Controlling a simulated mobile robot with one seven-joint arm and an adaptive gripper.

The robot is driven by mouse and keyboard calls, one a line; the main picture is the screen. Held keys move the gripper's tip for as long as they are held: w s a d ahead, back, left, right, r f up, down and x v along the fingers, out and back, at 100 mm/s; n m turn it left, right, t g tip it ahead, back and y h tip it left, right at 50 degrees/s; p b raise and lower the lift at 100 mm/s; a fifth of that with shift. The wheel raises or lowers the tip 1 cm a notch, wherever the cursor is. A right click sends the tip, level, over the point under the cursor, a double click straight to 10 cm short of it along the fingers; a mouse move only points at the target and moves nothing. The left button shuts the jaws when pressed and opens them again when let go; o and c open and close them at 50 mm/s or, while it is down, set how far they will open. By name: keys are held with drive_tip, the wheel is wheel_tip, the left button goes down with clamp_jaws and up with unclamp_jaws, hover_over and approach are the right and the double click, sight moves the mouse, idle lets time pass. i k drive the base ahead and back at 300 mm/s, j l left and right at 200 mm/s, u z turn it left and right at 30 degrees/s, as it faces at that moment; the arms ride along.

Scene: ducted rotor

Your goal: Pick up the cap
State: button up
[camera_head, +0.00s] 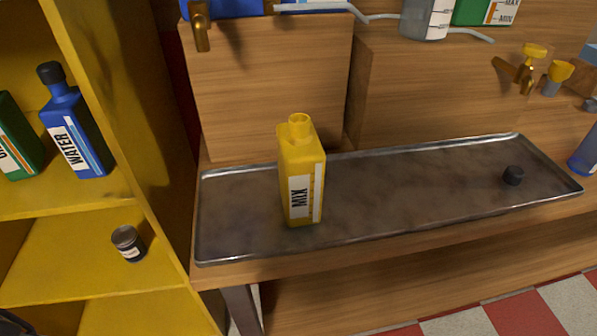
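My gripper is not clearly in view. A dark shape shows at the bottom left corner, but I cannot tell what it is.
A yellow shelf (150,130) at left holds a blue WATER bottle (75,125), a green bottle (18,140) and a small dark can (128,243). Wooden blocks (270,90) with taps (515,72) stand behind the tray. A blue bottle (584,152) stands at far right.

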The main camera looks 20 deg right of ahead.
sight(513, 175)
drive_tip(key=z, duration=1.6)
drive_tip(key=u, duration=1.2)
drive_tip(key=l+z, duration=0.1)
drive_tip(key=l, duration=1.05)
drive_tip(key=k, duration=0.05)
